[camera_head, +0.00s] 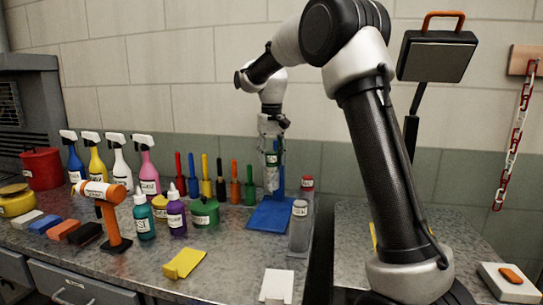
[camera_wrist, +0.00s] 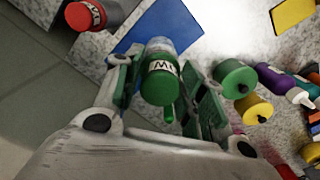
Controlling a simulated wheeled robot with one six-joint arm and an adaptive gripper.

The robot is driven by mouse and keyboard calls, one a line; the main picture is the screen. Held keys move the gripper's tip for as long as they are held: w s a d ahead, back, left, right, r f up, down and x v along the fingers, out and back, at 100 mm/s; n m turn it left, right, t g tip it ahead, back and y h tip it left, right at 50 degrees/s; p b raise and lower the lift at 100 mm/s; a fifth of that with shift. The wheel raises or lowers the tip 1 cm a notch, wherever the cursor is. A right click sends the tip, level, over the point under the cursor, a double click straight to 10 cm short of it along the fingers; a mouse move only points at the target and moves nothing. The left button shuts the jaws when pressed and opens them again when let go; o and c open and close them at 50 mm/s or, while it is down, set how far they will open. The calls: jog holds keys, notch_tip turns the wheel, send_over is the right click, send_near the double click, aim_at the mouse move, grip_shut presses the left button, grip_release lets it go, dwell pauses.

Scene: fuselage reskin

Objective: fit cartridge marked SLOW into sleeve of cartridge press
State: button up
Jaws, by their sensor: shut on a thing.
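My gripper (camera_head: 271,172) points down and is shut on a cartridge with a green cap and a white label, which also shows in the wrist view (camera_wrist: 160,78). The label is partly turned away; its visible letters read like an upside-down "OW". In the head view the held cartridge (camera_head: 272,158) is above a blue base plate (camera_head: 268,217) with a blue upright (camera_head: 281,181), apparently the press. The blue plate shows in the wrist view (camera_wrist: 150,32) behind the cartridge. I cannot make out the sleeve, or whether the cartridge touches it.
A red-capped cartridge (camera_head: 307,186) and a grey-capped one (camera_head: 300,226) stand close right of the blue plate. A green container (camera_head: 205,212), bottles and several coloured tools crowd the left. A yellow block (camera_head: 184,263) and a white block (camera_head: 277,286) lie in front.

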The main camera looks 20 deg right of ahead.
jog(key=shift+f, duration=0.9)
jog(key=o, duration=1.1)
jog(key=shift+r, duration=0.1)
jog(key=shift+r, duration=2.45)
